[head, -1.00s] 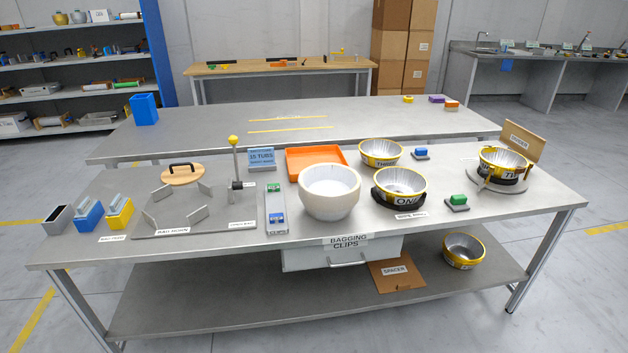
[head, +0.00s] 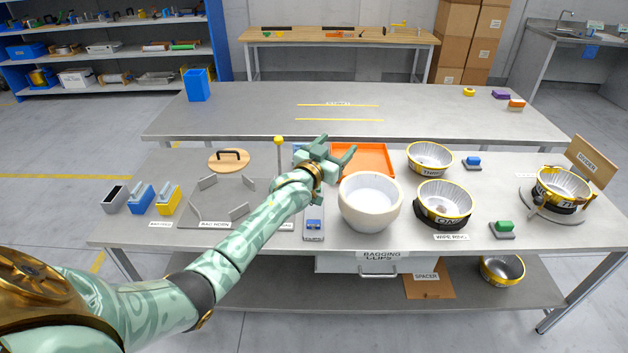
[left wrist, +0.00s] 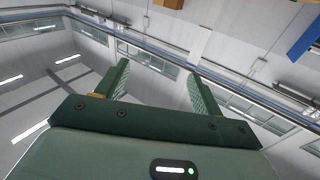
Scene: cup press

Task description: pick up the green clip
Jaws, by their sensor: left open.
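My left gripper (head: 337,150) is open and empty, raised over the table near the orange tray and the white bowl; the left wrist view (left wrist: 158,85) shows its two fingers apart with only walls and ceiling beyond. A narrow grey tray (head: 313,236) holds a small blue clip (head: 313,224) at its near end. The green clip seen earlier at that tray's far end is hidden behind my left arm now. A separate green block (head: 504,225) sits on a small grey base at the right. My right gripper is not in view.
The white bowl (head: 370,204) stands just right of the narrow tray. An orange tray (head: 372,160) lies behind it. A thin post with a yellow knob (head: 279,140) rises left of my gripper. Metal pans, including one front pan (head: 443,203), stand further right.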

